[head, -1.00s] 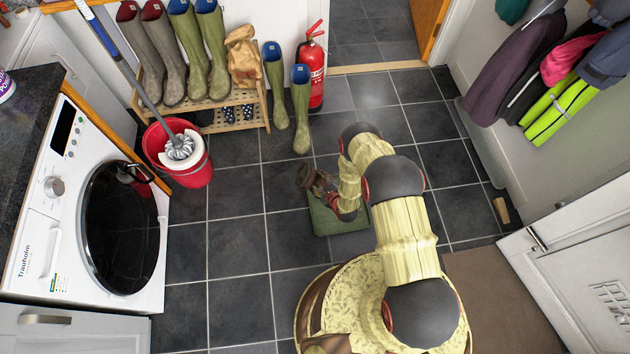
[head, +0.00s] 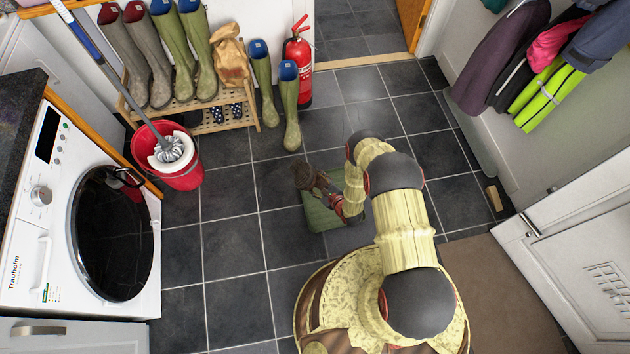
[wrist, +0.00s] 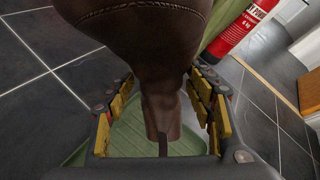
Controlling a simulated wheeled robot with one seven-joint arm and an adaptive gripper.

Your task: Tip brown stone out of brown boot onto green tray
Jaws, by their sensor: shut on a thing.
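The brown boot (wrist: 140,35) fills the upper middle of the wrist view. My gripper (wrist: 163,108) is shut on its narrower part, with yellow finger pads on both sides. In the head view the boot (head: 311,178) is a small dark shape held above the far left part of the green tray (head: 318,219), seemingly tilted. My gripper (head: 338,201) is beside it there, partly hidden by my arm. The tray lies on the floor and also shows below the boot in the wrist view (wrist: 98,150). The brown stone is not visible. The boot's opening cannot be made out.
A wooden rack (head: 190,123) with several boots stands at the back left. Green boots (head: 290,115) and a red fire extinguisher (head: 299,65) stand beside it. A red mop bucket (head: 181,178) is near the washing machine (head: 75,215). Floor left of the tray is clear.

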